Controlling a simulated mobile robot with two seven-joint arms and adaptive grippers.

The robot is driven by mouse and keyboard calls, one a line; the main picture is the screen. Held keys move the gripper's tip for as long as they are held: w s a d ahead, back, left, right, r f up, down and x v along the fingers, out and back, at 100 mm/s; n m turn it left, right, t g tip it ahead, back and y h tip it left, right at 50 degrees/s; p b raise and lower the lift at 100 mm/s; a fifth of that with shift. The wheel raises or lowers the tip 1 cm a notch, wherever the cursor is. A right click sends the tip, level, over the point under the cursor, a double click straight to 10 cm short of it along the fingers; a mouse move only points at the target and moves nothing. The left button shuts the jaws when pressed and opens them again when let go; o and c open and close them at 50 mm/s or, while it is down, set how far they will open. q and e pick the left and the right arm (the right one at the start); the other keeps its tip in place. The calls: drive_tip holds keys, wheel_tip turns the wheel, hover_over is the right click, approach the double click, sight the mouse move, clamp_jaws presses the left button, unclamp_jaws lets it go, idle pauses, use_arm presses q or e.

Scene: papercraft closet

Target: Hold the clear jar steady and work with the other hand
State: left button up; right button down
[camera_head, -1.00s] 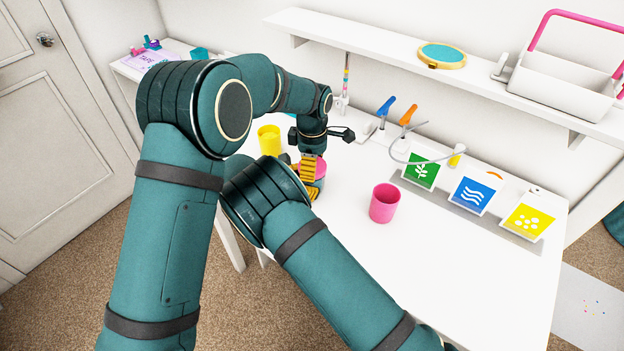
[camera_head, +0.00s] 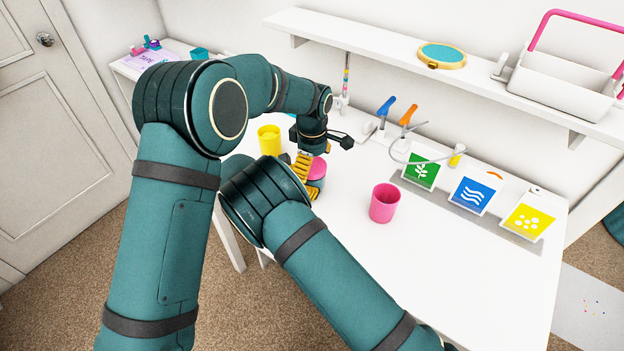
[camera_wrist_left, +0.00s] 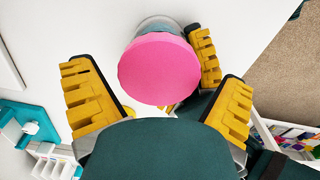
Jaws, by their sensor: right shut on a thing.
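The clear jar (camera_wrist_left: 155,24) has a round pink lid (camera_wrist_left: 160,68), which faces the left wrist camera. The lid also shows in the head view (camera_head: 317,169), just below my left gripper (camera_head: 304,167). In the left wrist view, the left gripper's (camera_wrist_left: 161,100) yellow fingers are spread wide on either side of the lid, with gaps to it. My right gripper (camera_wrist_left: 205,57) shows partly in the left wrist view, a yellow finger against the jar's side; it is shut on the jar. In the head view my right arm hides most of the jar and that gripper.
A yellow cup (camera_head: 269,140) stands left of the jar and a pink cup (camera_head: 384,203) stands right of it. Green (camera_head: 421,170), blue (camera_head: 474,195) and yellow (camera_head: 527,221) cards stand at the back right. The front right of the white table (camera_head: 450,270) is clear.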

use_arm(q)
drive_tip(key=shift+r, duration=2.3)
drive_tip(key=shift+o, duration=0.2)
drive_tip(key=shift+r+n, duration=1.6)
drive_tip(key=shift+r, duration=0.15)
drive_tip(key=shift+f, duration=4.05)
